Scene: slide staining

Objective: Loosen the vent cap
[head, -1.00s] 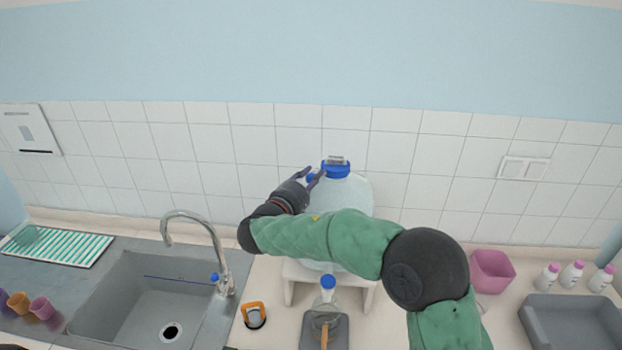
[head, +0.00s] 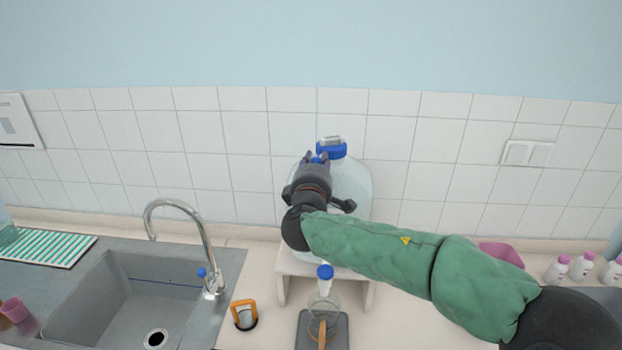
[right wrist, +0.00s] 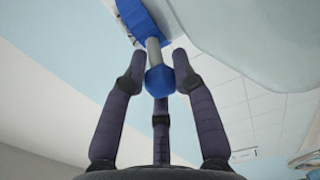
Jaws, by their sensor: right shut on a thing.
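The large clear carboy (head: 357,190) stands on a white stand and has a wide blue lid (head: 331,150). The small round blue vent cap (right wrist: 160,80) sits on a short grey stem coming off the side of the lid, which also shows in the right wrist view (right wrist: 142,20). My right gripper (head: 316,158) is at the left side of the lid, its three fingers shut around the vent cap. In the head view the hand hides most of the cap. My left gripper is not in view.
The white stand (head: 282,284) holds the carboy. An orange-handled item (head: 244,314), the faucet (head: 205,240) and the sink lie left. The pink container is partly behind my arm.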

